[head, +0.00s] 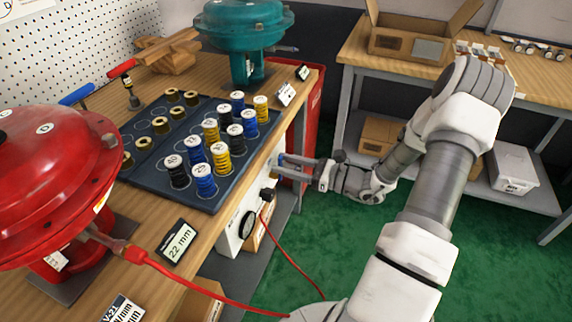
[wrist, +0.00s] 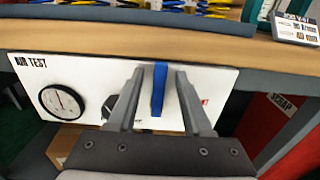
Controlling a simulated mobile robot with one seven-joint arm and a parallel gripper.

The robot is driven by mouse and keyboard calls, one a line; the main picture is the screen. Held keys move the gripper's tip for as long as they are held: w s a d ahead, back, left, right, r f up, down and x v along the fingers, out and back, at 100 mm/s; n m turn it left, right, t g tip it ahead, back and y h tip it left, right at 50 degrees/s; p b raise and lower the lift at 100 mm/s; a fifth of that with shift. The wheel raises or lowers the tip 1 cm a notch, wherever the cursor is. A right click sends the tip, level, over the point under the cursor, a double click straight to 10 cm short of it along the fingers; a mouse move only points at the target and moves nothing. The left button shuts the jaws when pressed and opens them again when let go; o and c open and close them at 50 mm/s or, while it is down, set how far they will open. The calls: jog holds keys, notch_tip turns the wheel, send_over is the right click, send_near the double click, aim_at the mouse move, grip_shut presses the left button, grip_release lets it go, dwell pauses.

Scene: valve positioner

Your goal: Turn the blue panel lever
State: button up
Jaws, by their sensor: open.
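The blue panel lever (wrist: 159,88) stands upright in the wrist view on the white AIR TEST panel (wrist: 88,68). My gripper (wrist: 160,74) is open, with one finger on each side of the lever. A narrow gap shows between the lever and each finger, so I cannot see contact.
A round gauge (wrist: 62,102) and a dark knob (wrist: 122,107) sit left of the lever. The bench edge (wrist: 200,45) runs just above the panel. A red SCRAP bin (wrist: 277,122) stands to the right. A red hose (head: 180,279) crosses the bench front.

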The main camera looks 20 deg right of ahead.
grip_shut()
dwell(1.4)
